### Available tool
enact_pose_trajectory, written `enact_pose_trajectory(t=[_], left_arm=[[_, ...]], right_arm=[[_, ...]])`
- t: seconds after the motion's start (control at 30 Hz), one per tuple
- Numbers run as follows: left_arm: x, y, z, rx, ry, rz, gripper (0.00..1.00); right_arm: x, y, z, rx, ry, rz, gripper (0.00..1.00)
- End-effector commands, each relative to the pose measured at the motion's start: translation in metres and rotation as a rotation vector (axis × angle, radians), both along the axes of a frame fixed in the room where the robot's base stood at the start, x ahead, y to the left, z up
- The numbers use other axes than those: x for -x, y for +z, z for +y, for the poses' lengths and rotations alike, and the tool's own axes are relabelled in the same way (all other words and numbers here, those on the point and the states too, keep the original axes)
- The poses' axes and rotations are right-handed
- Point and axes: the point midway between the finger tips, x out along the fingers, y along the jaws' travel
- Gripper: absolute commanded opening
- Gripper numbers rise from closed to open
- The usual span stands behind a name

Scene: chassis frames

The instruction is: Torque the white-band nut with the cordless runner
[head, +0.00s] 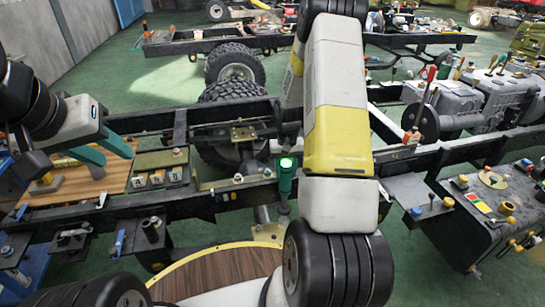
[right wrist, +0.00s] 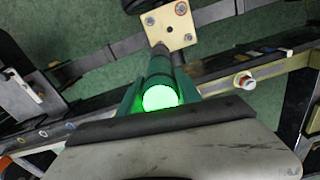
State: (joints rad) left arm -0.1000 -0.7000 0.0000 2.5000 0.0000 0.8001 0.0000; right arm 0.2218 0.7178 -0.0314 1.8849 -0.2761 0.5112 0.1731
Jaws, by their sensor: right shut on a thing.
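The cordless runner appears as a dark green cylinder with a glowing green end (head: 286,164), upright at the near frame rail. It also shows in the right wrist view (right wrist: 160,97), between the green fingers of my right gripper (right wrist: 158,84), shut on it. My right arm hides most of that gripper in the head view. A small fitting with a pale band (right wrist: 243,81) sits on a rail to the right of the runner; I cannot tell if it is the white-band nut. My left gripper (head: 103,151) is open and empty, with teal fingers, above the left side.
A wooden board (head: 92,181) and a green tray with lettered blocks (head: 160,160) lie at the left. A dark tank (head: 500,220) with coloured caps is at the right. Chassis rails (head: 200,204) cross the view.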

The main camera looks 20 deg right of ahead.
Motion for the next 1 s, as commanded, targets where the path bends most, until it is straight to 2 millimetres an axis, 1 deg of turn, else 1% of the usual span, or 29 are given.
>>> enact_pose_trajectory(t=[0.7, 1.0], left_arm=[[0.000, 0.000, 0.000, 0.000, 0.000, 0.000, 0.36], [0.000, 0.000, 0.000, 0.000, 0.000, 0.000, 0.36]], right_arm=[[-0.001, 0.027, 0.000, 0.000, 0.001, -0.001, 0.00], [0.000, 0.030, 0.000, 0.000, 0.001, 0.000, 0.00]])
